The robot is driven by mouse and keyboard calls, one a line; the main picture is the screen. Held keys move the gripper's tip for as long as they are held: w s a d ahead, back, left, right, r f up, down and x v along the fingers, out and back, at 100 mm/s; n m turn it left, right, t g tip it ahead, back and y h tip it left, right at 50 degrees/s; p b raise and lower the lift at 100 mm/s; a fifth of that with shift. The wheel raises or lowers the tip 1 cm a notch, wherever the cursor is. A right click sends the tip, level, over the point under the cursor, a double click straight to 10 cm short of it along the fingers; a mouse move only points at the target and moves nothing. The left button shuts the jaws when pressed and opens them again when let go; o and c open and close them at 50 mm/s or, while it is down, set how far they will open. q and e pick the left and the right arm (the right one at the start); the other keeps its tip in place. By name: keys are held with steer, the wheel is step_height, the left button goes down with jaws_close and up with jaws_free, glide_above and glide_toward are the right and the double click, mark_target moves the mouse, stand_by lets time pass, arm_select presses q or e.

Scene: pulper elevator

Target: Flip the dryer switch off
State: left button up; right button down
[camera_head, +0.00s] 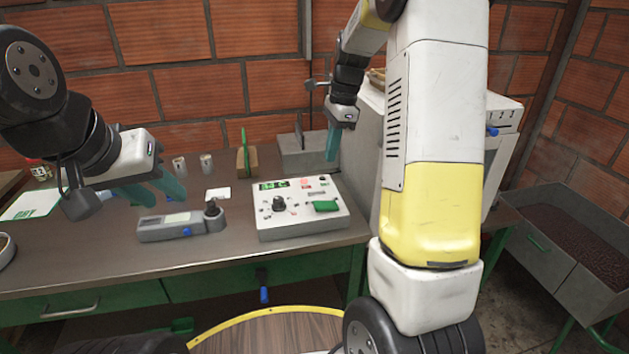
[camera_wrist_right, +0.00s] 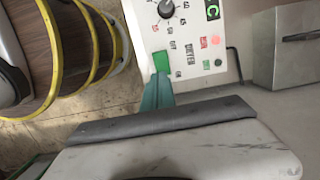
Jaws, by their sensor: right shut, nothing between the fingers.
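A white control box (camera_head: 300,222) sits on the table, with a green display, a black knob (camera_head: 279,203) and a green switch (camera_head: 325,206) at its right front. In the right wrist view, the box (camera_wrist_right: 185,40) shows a red light (camera_wrist_right: 215,40) and the green switch (camera_wrist_right: 162,62). My left gripper (camera_head: 158,190) is open and empty, left of the box.
A grey handheld meter (camera_head: 180,225) lies left of the box. Two small cups (camera_head: 206,163) and a green-topped wooden block (camera_head: 246,160) stand behind. A large pale machine (camera_head: 365,150) stands right of the box. A grey bin (camera_head: 575,240) is far right.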

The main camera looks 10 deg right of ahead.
mark_target(321, 205)
steer(key=shift+d, duration=0.1)
steer(key=f, duration=0.4)
steer(key=a+f, duration=0.1)
steer(key=f, duration=0.4)
steer(key=a+f, duration=0.1)
steer(key=f, duration=0.3)
steer(key=shift+a+f, duration=0.2)
steer(key=shift+f, duration=0.2)
steer(key=shift+s+a+f+h, duration=0.1)
steer(key=shift+a+f+h, duration=0.2)
steer(key=shift+h, duration=0.1)
steer(key=shift+d, duration=0.3)
steer(key=shift+d+r, duration=0.2)
steer(key=shift+d, duration=0.5)
